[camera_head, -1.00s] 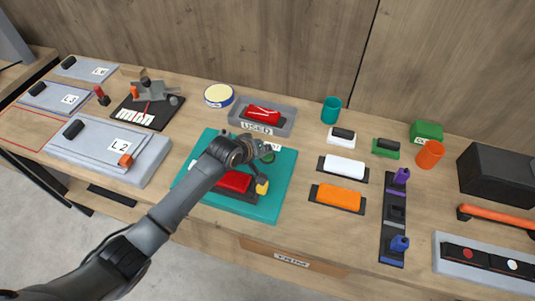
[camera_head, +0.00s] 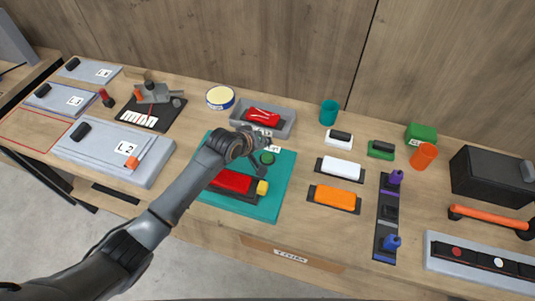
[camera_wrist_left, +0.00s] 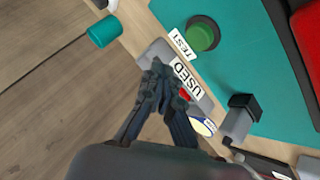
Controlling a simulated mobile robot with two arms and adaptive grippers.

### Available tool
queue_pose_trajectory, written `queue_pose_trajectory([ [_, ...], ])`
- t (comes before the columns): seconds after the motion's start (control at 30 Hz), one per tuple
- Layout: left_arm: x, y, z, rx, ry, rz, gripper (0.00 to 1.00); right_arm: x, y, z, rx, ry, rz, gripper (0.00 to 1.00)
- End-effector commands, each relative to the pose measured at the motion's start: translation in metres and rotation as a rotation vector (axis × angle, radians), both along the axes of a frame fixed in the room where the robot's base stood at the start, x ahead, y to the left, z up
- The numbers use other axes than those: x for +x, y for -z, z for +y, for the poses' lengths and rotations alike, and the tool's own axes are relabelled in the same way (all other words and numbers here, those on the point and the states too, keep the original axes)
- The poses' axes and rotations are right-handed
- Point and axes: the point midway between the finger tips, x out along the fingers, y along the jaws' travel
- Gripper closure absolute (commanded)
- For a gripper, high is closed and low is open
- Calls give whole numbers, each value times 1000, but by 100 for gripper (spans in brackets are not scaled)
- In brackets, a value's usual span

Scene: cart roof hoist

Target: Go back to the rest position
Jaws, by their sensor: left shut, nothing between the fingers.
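My left gripper (camera_head: 270,163) is shut and empty over the teal mat (camera_head: 268,208), beside a dark green round button (camera_head: 267,157). In the left wrist view its fingertips (camera_wrist_left: 160,78) are together and appear in front of the grey tray (camera_wrist_left: 155,52) labelled USED. A red block (camera_head: 232,181) with a yellow end (camera_head: 262,187) lies in a dark holder on the mat, partly hidden by my left arm. My right gripper is in neither view.
The grey USED tray (camera_head: 284,129) holds a red piece (camera_head: 262,116). A teal cup (camera_head: 329,112), white block (camera_head: 341,168), orange block (camera_head: 335,196) and black box (camera_head: 492,176) stand to the right. Grey plates (camera_head: 75,150) lie left. Bare wood shows along the front edge.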

Motion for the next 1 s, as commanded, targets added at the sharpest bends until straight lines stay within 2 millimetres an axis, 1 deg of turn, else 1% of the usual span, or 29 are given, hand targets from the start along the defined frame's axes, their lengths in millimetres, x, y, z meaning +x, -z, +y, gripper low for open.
queue_pose_trajectory([
  [0.03,0,-8,0,-1,0,-1,100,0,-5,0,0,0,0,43],
  [0.1,0,-14,0,-1,0,-1,100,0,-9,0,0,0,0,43],
  [0.2,0,-18,0,0,0,0,100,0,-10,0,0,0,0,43],
  [0.67,0,-18,0,0,0,0,100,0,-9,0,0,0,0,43],
  [0.73,-3,-16,0,2,4,1,100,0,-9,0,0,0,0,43],
  [0.77,-7,-15,0,4,7,4,100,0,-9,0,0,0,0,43],
  [0.87,-33,-7,2,28,36,15,100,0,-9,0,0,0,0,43],
  [0.97,-79,2,15,82,78,32,100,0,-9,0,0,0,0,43],
  [1.0,-100,5,24,112,96,39,100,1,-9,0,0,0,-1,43],
])
